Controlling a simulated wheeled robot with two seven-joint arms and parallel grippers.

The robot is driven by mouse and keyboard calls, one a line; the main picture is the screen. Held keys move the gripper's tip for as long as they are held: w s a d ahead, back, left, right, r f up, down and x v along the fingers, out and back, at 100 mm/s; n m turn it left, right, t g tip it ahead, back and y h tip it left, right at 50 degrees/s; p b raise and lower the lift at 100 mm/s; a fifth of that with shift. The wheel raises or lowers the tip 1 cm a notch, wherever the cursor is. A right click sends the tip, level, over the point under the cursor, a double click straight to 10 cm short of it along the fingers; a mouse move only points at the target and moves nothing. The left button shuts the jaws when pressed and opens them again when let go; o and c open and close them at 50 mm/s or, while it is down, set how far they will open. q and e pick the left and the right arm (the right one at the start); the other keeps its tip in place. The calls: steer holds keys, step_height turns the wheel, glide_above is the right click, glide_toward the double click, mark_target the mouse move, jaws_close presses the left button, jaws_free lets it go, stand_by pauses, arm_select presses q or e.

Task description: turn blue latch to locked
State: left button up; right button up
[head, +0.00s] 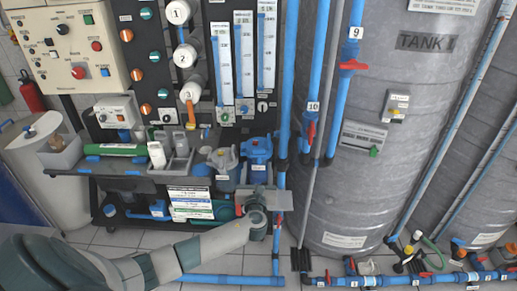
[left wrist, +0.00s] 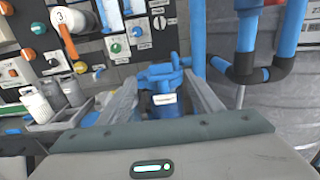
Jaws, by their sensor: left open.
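A blue latch head (head: 257,149) sits on top of a blue canister with a white label, at the right end of the dark rack's shelf. In the left wrist view the blue latch (left wrist: 162,73) shows straight ahead, framed between the two grey fingers. My left gripper (head: 262,190) is in front of and below the canister in the head view and partly covers its lower part. In the left wrist view the gripper (left wrist: 162,92) is open, with nothing held between its fingers. Whether a finger touches the canister I cannot tell. My right gripper is not in view.
A similar grey-topped canister (head: 223,159) stands just left of the blue one. Blue vertical pipes (head: 288,80) and the large grey tank (head: 365,190) stand close on the right. A grey tray (head: 178,160) with bottles lies farther left.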

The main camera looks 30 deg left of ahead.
mark_target(258, 150)
arm_select(q)
steer(key=x, duration=1.1)
steer(key=shift+w+p, duration=0.25)
steer(key=shift+p, duration=0.15)
steer(key=shift+a, duration=0.1)
steer(key=c, duration=1.1)
